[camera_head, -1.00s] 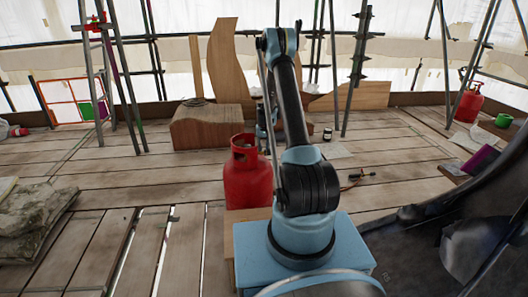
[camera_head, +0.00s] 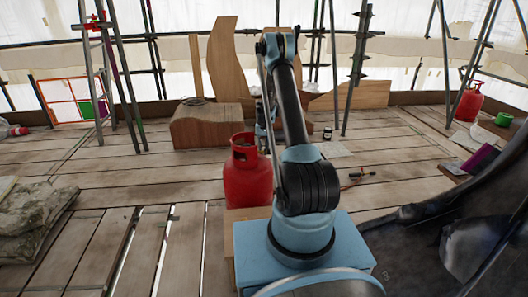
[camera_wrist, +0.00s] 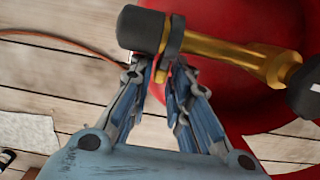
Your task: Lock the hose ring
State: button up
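In the wrist view a dark grey hose ring (camera_wrist: 175,34) sits around a brass tube (camera_wrist: 225,47), beside a thick black end piece (camera_wrist: 140,27). A short tab of the ring points down toward my gripper (camera_wrist: 164,72). The fingers are drawn close together, one on each side of this tab, and appear to pinch it. The exact contact is hard to see.
A red gas cylinder (camera_head: 247,175) stands left of my arm, and a red surface lies behind the brass tube in the wrist view. A wooden block (camera_head: 205,132) is farther back. Scaffold poles (camera_head: 355,65) rise around. Stone slabs (camera_head: 30,220) lie at left.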

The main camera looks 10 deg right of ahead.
dwell(0.3)
notch_tip(320, 180, up, 12)
jog(key=w, duration=0.1)
jog(key=shift+w, duration=0.3)
jog(key=shift+f, duration=0.1)
